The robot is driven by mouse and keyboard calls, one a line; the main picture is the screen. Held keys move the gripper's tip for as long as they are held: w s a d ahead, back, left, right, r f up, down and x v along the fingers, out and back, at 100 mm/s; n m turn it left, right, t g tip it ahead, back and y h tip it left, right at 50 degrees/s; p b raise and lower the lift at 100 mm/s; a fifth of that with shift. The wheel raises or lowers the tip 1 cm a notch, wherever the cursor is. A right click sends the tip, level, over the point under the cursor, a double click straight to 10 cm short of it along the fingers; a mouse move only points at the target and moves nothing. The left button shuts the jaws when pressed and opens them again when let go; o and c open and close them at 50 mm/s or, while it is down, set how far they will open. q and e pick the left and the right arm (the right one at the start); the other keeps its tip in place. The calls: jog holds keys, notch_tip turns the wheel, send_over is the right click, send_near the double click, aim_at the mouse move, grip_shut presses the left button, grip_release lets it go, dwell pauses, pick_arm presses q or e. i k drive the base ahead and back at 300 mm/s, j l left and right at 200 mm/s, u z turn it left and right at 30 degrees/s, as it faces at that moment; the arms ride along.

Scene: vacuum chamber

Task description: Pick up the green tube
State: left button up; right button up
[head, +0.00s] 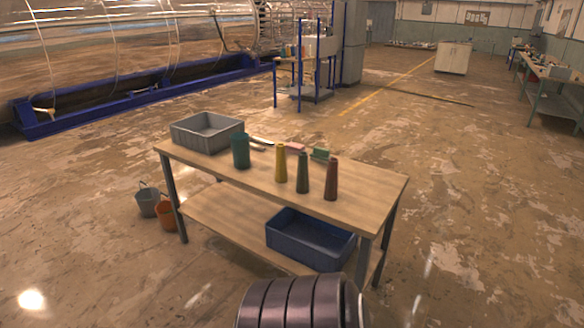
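The green tube (303,173) stands upright on the wooden-topped table (366,188), near its front edge. It is dark green and tapers to a narrower top. A yellow tube (281,163) stands close to its left and a reddish-brown tube (331,179) close to its right. A wider teal-green container (240,151) stands further left. Neither of my grippers is in view.
A grey bin (208,148) sits at the table's left end. Small pink (296,147) and green (320,154) items lie behind the tubes. A blue crate (312,252) is on the lower shelf. Grey (147,205) and orange (167,218) buckets stand on the floor at left. The floor at right is clear.

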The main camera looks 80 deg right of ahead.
aim_at(302, 180)
jog(key=z, duration=2.75)
jog(key=i+j, duration=0.95)
